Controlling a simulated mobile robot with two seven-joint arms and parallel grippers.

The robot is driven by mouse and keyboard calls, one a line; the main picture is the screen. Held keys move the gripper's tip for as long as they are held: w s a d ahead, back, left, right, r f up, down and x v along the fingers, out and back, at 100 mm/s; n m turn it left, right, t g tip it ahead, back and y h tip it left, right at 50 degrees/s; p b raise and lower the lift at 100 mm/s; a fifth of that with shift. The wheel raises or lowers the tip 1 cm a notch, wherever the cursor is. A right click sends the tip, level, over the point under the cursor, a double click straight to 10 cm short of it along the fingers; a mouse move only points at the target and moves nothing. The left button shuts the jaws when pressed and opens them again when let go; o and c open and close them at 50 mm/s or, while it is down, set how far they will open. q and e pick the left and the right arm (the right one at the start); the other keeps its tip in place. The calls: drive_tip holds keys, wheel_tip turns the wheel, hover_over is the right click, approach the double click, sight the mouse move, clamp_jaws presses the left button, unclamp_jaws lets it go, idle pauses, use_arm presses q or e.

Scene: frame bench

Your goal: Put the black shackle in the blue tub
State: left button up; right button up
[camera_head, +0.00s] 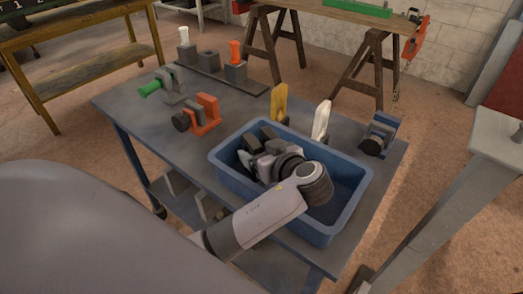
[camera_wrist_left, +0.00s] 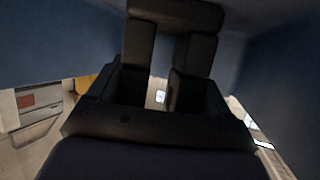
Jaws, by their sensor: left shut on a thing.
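The blue tub (camera_head: 345,213) stands at the front right of the grey bench. My left arm reaches over its near wall, and my left gripper (camera_head: 256,146) is down inside the tub near its far left corner. In the left wrist view the gripper (camera_wrist_left: 168,75) is shut on a dark piece, likely the black shackle (camera_wrist_left: 176,14), which lies across the fingertips. The tub's blue walls (camera_wrist_left: 50,45) surround it there. Whether the shackle touches the tub floor cannot be told. My right gripper is not in view.
Behind the tub stand a yellow piece (camera_head: 279,101) and a white piece (camera_head: 321,119). A blue and black device (camera_head: 379,134) stands right of it. Orange (camera_head: 206,112) and green-handled (camera_head: 150,88) items are at left. A grey table (camera_head: 490,140) is at right.

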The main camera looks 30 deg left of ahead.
use_arm(q)
drive_tip(key=shift+f, duration=0.1)
drive_tip(key=o, duration=1.4)
drive_tip(key=shift+s+d+r, duration=0.1)
drive_tip(key=shift+d+r, duration=0.1)
drive_tip(key=shift+d, duration=0.05)
drive_tip(key=v, duration=0.6)
drive_tip(key=shift+d, duration=0.15)
drive_tip(key=shift+s+d+r, duration=0.25)
